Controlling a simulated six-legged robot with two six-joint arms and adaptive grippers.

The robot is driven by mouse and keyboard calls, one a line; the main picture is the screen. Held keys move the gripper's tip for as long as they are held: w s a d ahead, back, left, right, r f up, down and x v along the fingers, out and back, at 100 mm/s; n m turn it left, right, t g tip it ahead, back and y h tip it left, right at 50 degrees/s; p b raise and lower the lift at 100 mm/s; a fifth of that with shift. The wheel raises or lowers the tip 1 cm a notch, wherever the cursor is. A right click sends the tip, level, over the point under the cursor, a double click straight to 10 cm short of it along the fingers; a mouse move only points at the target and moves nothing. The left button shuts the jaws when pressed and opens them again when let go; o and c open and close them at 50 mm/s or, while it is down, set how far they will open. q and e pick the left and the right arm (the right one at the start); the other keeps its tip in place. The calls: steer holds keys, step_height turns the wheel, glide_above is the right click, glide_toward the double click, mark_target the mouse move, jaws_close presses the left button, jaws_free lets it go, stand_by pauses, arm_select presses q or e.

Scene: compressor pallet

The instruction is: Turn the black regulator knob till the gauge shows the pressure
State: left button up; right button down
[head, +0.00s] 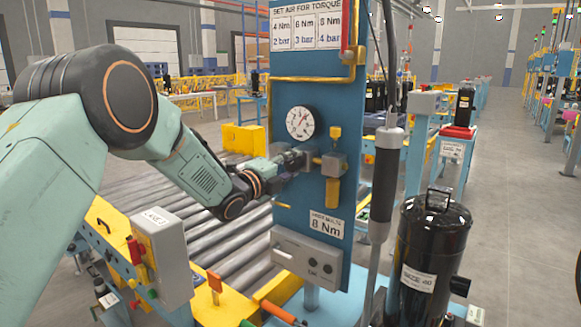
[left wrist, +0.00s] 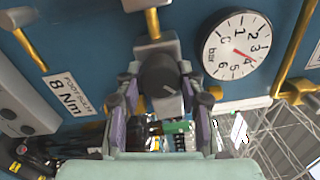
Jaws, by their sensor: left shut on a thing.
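The black regulator knob (left wrist: 161,92) sits between the two fingers of my left gripper (left wrist: 160,80), which is shut on it. In the head view my left gripper (head: 290,162) reaches the regulator (head: 333,164) from the left and covers most of the knob. The round white gauge (left wrist: 237,46) shows in the left wrist view; its red needle points at about 4 on the bar scale. The gauge also shows in the head view (head: 300,123). A label (head: 326,225) on the blue panel reads 8 Nm. My right gripper is not in view.
A card (head: 308,30) atop the blue panel (head: 284,222) pairs 4 Nm with 2 bar, 6 Nm with 3 bar and 8 Nm with 4 bar. A yellow pipe (head: 310,79) crosses the panel. A black tank (head: 431,250) stands at right; rollers (head: 235,240) lie behind my arm.

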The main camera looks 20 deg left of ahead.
arm_select(q)
steer(key=shift+r, duration=0.15)
steer(key=o, duration=1.2)
steer(key=shift+c, duration=0.2)
steer(key=shift+s, duration=0.1)
steer(key=v, duration=1.1)
steer(key=shift+s+a, duration=0.2)
steer(key=shift+s, duration=0.2)
